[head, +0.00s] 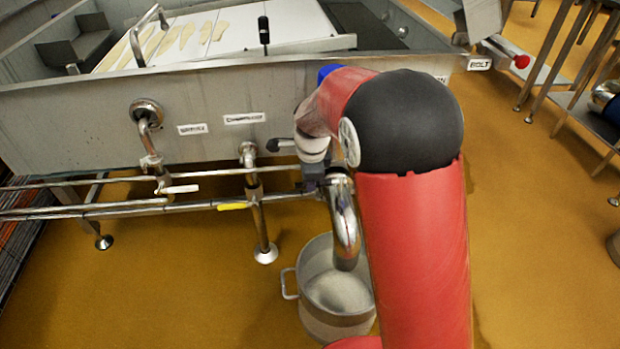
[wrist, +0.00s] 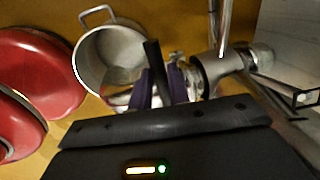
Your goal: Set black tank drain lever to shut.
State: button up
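The black drain lever (wrist: 152,60) shows in the wrist view as a dark bar rising between the two purple-padded fingers of my gripper (wrist: 161,88). The fingers are on either side of it; whether both press on it is unclear. The steel drain valve (wrist: 212,72) is just right of the fingers. In the head view, the bent steel drain pipe (head: 345,222) points down over a steel pot (head: 300,290), which also shows in the wrist view (wrist: 85,62). My gripper (head: 311,180) is beside the pipe's top there, mostly hidden by my wrist. I cannot clearly make out the lever in the head view.
The steel tank (head: 75,115) stands behind, with labels on its front. Horizontal rails (head: 100,208) and other pipes (head: 255,200) run left of the drain. A yellow-handled valve (head: 234,206) is on the lower rail.

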jog(key=o, duration=0.4)
notch_tip(320, 180, up, 8)
jog(key=s, duration=0.1)
jog(key=shift+s+f, duration=0.15)
jog(key=shift+s, duration=0.1)
jog(key=shift+d, duration=0.1)
jog(key=s+d+r+n+t, duration=0.2)
jog(key=s+d+r+n, duration=0.7)
jog(key=s, duration=0.4)
jog(key=s+d+n, duration=0.2)
jog(key=s+n, duration=0.1)
jog(key=s, duration=0.4)
jog(key=s+d+f+n+t, duration=0.1)
jog(key=s+d+n, duration=0.2)
jog(key=s, duration=0.4)
jog(key=shift+d+f+n, duration=0.2)
jog(key=shift+n, duration=0.6)
